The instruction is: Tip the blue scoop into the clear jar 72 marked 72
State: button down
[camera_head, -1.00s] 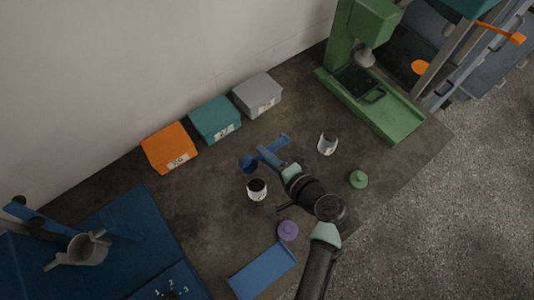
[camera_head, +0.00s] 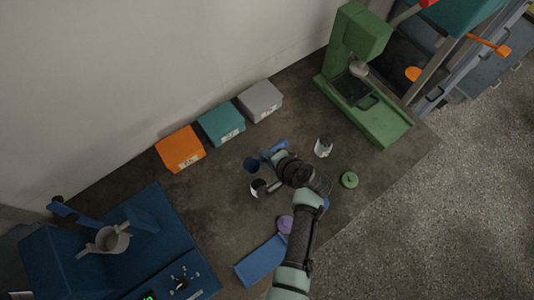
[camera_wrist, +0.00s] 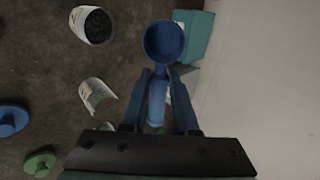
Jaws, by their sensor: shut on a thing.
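My gripper (camera_head: 269,155) is shut on the handle of the blue scoop (camera_head: 251,164). In the wrist view the handle lies between the fingers (camera_wrist: 157,100) and the round bowl (camera_wrist: 163,42) points away from the palm. The bowl's inside looks plain blue; I see no contents. A white-labelled open jar with dark contents (camera_head: 259,188) stands close to the bowl; it also shows in the wrist view (camera_wrist: 97,25). A second open, labelled jar (camera_head: 323,147) stands right of the gripper and shows in the wrist view (camera_wrist: 98,93). I cannot read either label, so which is 72 is unclear.
Orange (camera_head: 180,149), teal (camera_head: 221,125) and grey (camera_head: 260,101) boxes line the wall. A green press (camera_head: 375,110) stands at right. A green lid (camera_head: 349,180), purple lid (camera_head: 285,224) and blue plate (camera_head: 262,260) lie nearer. A blue machine (camera_head: 125,250) stands at left.

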jog(key=shift+w+a+r+p, duration=0.1)
jog(key=shift+r+p, duration=0.25)
jog(key=shift+p, duration=0.55)
jog(key=g+h+p, duration=0.1)
jog(key=g+p, duration=0.1)
jog(key=p, duration=0.1)
jog(key=shift+w+a+r+h, duration=0.1)
jog(key=shift+w+r+h, duration=0.1)
jog(key=shift+r+h, duration=0.15)
jog(key=shift+f+g+h, duration=0.15)
jog(key=shift+g+h, duration=0.3)
jog(key=shift+g, duration=0.25)
jog(key=shift+f, duration=0.15)
